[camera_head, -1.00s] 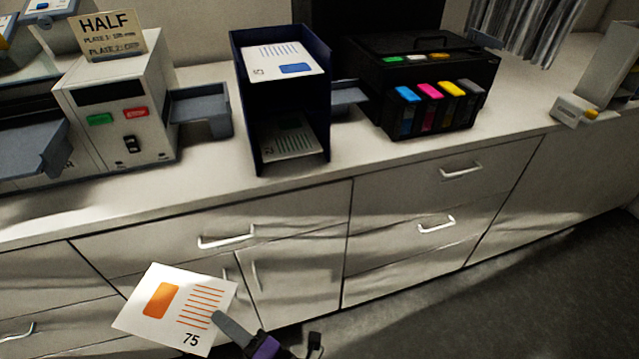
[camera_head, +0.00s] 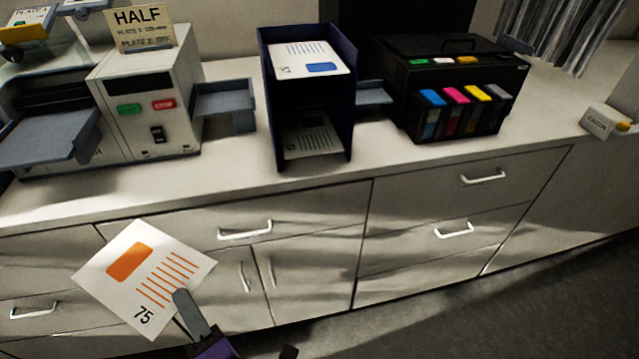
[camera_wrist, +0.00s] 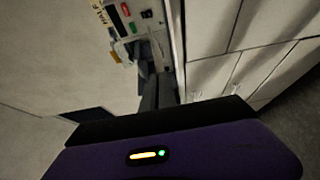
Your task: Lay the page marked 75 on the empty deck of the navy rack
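The page marked 75 (camera_head: 145,278) is white with an orange block and orange lines. My gripper (camera_head: 188,306) is shut on its lower right edge and holds it tilted in the air before the cabinet fronts. The navy rack (camera_head: 345,48) stands on the counter, up and right of the page. A page with a blue block (camera_head: 307,60) lies on its top level, and a page with green lines (camera_head: 312,138) lies low inside. The space between is dark, and I cannot make out an empty deck. The wrist view shows my dark fingers (camera_wrist: 158,92); the page is not clear there.
A beige machine with a HALF sign (camera_head: 145,95) and a grey side tray (camera_head: 226,105) stand left of the rack. A black printer (camera_head: 455,70) with coloured cartridges stands to the right, with a small grey tray (camera_head: 373,93) between. The counter's front strip (camera_head: 220,183) is clear.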

